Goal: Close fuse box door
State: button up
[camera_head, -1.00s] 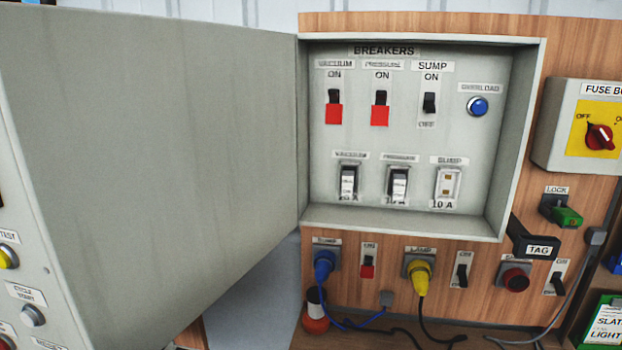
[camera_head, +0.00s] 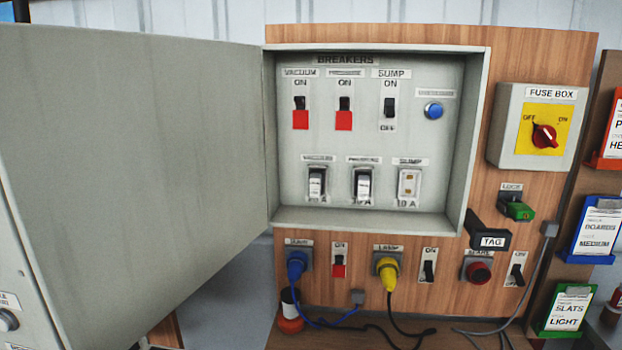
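The fuse box door (camera_head: 140,170) is a large grey panel. It stands wide open to the left, hinged at the left edge of the fuse box (camera_head: 478,150). Inside the open box are the breakers panel with labelled Vacuum, Pressure and Sump switches (camera_head: 390,106), a blue button (camera_head: 433,111) and a lower row of fuses (camera_head: 363,183). The two left switches show red below the levers. My gripper is not in view.
A smaller grey box labelled Fuse Box (camera_head: 508,125) has a red knob on yellow. Card holders (camera_head: 598,230) line the right. A grey control panel (camera_head: 22,285) stands lower left.

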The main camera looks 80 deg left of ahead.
aim_at(132, 165)
jog(key=z, duration=0.2)
jog(key=k, duration=1.95)
jog(key=u, duration=1.8)
jog(key=i, duration=1)
jog(key=z, duration=0.3)
jog(key=k, duration=0.25)
jog(key=z, duration=0.85)
jog(key=k, duration=1.9)
jog(key=u, duration=0.3)
